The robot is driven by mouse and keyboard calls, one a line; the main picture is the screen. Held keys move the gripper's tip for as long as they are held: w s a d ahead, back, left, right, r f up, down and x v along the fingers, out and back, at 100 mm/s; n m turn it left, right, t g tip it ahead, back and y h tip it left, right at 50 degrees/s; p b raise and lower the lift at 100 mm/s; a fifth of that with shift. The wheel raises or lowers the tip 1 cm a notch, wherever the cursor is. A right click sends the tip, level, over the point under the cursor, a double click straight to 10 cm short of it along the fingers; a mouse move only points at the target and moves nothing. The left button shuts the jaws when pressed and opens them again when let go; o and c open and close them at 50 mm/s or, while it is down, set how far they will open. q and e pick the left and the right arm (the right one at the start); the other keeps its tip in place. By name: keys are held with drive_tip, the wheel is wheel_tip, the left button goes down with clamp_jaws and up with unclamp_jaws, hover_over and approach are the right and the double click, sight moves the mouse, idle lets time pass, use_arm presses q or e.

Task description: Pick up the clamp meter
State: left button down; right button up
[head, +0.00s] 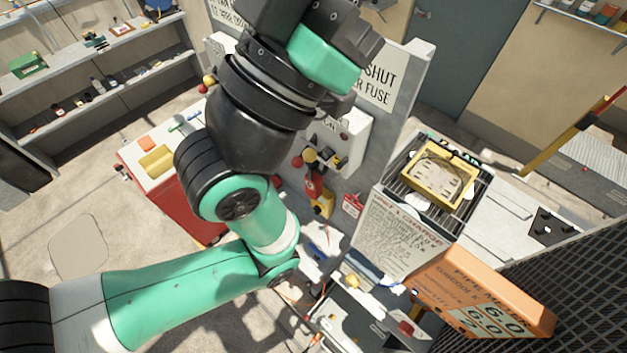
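I cannot identify the clamp meter with certainty. A small red and yellow device (316,190) at the lower front of the grey panel, beside my arm, could be it, but it is too small to tell. My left arm comes in from the left, bends near the picture's middle and rises in front of the panel to the top edge. Its fingertips do not show, so I cannot see whether it holds anything. My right gripper is not in view. My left arm hides part of the panel and the floor behind it.
A yellow tray (441,178) sits on a wire-topped unit at right. An orange box with printed numbers (483,296) stands at lower right by a dark grille (570,270). A red cart (160,185) is left of the panel. Shelves (100,75) line the back left. Floor at left is open.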

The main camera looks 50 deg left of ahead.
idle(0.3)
use_arm(q)
drive_tip(key=shift+c, duration=0.2)
unclamp_jaws()
idle(0.3)
